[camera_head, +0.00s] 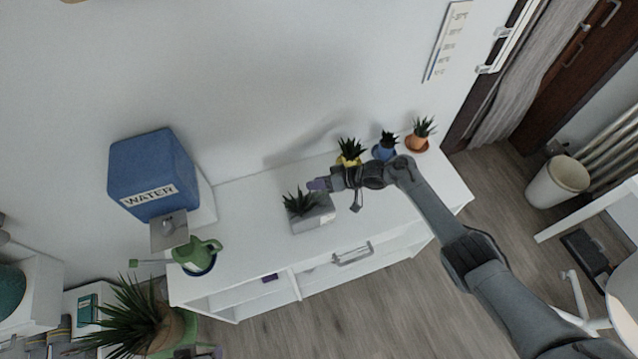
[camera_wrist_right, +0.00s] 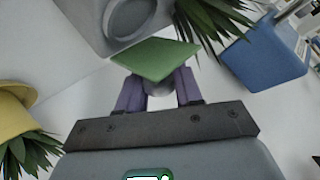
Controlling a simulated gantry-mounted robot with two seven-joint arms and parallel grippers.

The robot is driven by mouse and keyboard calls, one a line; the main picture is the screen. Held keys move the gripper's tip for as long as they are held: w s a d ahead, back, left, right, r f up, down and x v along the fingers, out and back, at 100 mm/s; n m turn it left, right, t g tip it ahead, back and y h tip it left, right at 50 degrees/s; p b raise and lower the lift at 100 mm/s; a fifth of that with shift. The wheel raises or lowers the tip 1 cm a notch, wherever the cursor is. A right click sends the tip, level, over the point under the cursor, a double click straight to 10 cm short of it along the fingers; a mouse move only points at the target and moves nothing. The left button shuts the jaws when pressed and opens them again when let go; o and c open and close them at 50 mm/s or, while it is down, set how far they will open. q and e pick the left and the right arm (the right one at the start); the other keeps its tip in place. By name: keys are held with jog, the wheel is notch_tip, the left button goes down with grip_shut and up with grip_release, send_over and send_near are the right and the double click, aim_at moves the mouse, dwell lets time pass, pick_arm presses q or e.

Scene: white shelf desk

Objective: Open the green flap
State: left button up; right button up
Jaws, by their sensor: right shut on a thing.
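The green flap (camera_wrist_right: 156,60) shows in the right wrist view as a small flat green piece at the fingertips, beside a grey box-shaped planter (camera_wrist_right: 110,30). My right gripper (camera_wrist_right: 158,82) has its purple fingers closed in at the flap's near edge, shut on it. The exact contact is partly hidden. In the head view my right gripper (camera_head: 318,185) is just above and beside the grey planter (camera_head: 314,219), which holds a spiky plant. The flap cannot be made out there. My left gripper is not clearly in view.
Yellow (camera_head: 348,161), blue (camera_head: 384,153) and terracotta (camera_head: 417,143) pots line the back right of the white shelf desk (camera_head: 250,205). A blue water box (camera_head: 152,168) and a green watering can (camera_head: 196,256) stand left. The desk top is clear left of the planter.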

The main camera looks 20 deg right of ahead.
dwell(0.3)
jog(key=o, duration=1)
jog(key=shift+s+d+r, duration=0.2)
jog(key=shift+d+r, duration=0.1)
jog(key=shift+d, duration=0.05)
jog(key=shift+p+v, duration=1.05)
jog(key=shift+v, duration=3.85)
jog(key=shift+f, duration=0.1)
